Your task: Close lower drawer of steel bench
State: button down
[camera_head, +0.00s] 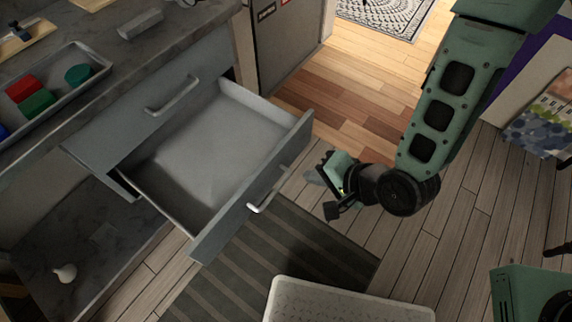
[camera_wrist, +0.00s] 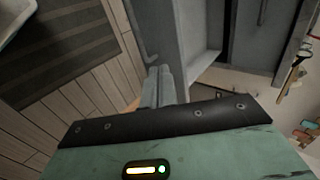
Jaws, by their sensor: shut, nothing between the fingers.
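The steel bench has a lower drawer (camera_head: 195,160) pulled far out and empty inside. Its grey front panel (camera_head: 235,205) carries a light bar handle (camera_head: 270,190). The upper drawer (camera_head: 160,95) above it looks shut, with its own handle (camera_head: 172,97). My gripper (camera_head: 313,176) is shut and empty, just right of the lower drawer's front, apart from the handle in the head view. In the wrist view, my closed fingers (camera_wrist: 158,80) point toward the grey drawer front (camera_wrist: 172,35), and the handle (camera_wrist: 147,45) shows to their left. Whether they touch the panel cannot be told.
A tray (camera_head: 95,62) with coloured blocks sits on the bench top. A white basket (camera_head: 290,300) stands on the floor in front, by a striped mat (camera_head: 330,245). A white bulb-shaped thing (camera_head: 65,273) lies on the bench's bottom shelf. Wood floor (camera_head: 350,110) behind is clear.

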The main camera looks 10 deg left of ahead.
aim_at(269, 165)
jog(key=shift+w+a+f+b, duration=0.1)
jog(key=shift+w+a+f, duration=0.65)
jog(key=shift+a, duration=0.75)
jog(key=shift+w+a+f+b, duration=0.1)
jog(key=shift+w+a+f, duration=0.35)
jog(key=shift+a+f, duration=0.8)
jog(key=shift+w+a+f+b, duration=0.1)
jog(key=shift+w+a+f, duration=0.5)
jog(key=shift+a, duration=1.15)
